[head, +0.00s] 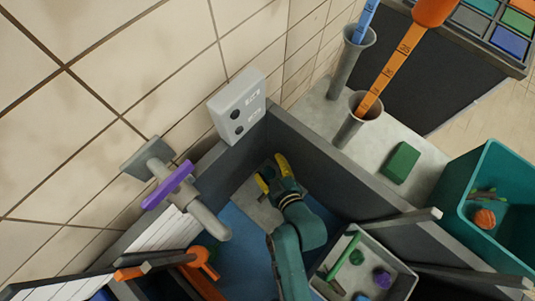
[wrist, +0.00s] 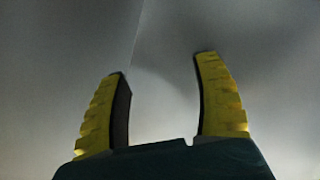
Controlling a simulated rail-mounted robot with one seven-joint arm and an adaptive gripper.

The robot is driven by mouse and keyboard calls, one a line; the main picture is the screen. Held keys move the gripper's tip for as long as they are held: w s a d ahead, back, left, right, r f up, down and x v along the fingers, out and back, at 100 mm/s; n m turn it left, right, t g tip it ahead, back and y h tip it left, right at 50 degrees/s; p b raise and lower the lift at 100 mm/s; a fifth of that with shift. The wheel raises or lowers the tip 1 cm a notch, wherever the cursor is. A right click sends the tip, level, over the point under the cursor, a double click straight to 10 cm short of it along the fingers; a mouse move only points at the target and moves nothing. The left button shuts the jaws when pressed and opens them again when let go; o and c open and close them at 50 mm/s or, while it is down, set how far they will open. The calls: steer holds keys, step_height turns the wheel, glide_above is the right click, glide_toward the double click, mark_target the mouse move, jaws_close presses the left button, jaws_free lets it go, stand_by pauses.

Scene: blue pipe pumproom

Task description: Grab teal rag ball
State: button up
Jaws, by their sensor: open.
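My gripper (head: 273,174) is open, with yellow fingers, low in the corner of a dark-walled bay under the tiled wall. In the wrist view my gripper (wrist: 160,66) has nothing between its fingers, only plain grey surfaces ahead. A small green ball (head: 356,257) lies in a pale grey tray (head: 398,274) right of my arm; I cannot tell whether it is the teal rag ball. A purple ball (head: 383,279) lies beside it. My gripper is up and left of the tray, apart from both balls. No clearly teal ball shows, and my arm hides part of the bay.
A teal bin (head: 455,185) at right holds an orange ball (head: 485,218). A green block (head: 401,162) and grey cups (head: 351,122) with tall strips stand on the ledge. A purple-handled valve (head: 168,185) juts from the wall. Dark dividers (head: 390,220) edge the bay.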

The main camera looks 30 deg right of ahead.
steer(key=m+b, duration=0.2)
steer(key=b, duration=0.1)
glide_toward(270, 176)
steer(key=x, duration=0.5)
steer(key=shift+s+a+f, duration=0.2)
steer(key=shift+a+f, duration=0.05)
steer(key=shift+f, duration=0.15)
steer(key=b+x, duration=0.1)
steer(key=x, duration=0.3)
steer(key=b+x, duration=0.1)
steer(key=x, duration=0.2)
steer(key=shift+w+d+r+b, duration=0.25)
steer(key=shift+r+b, duration=0.05)
steer(key=shift+b, duration=0.05)
steer(key=shift+s, duration=0.1)
steer(key=shift+c, duration=0.3)
steer(key=c, duration=0.9)
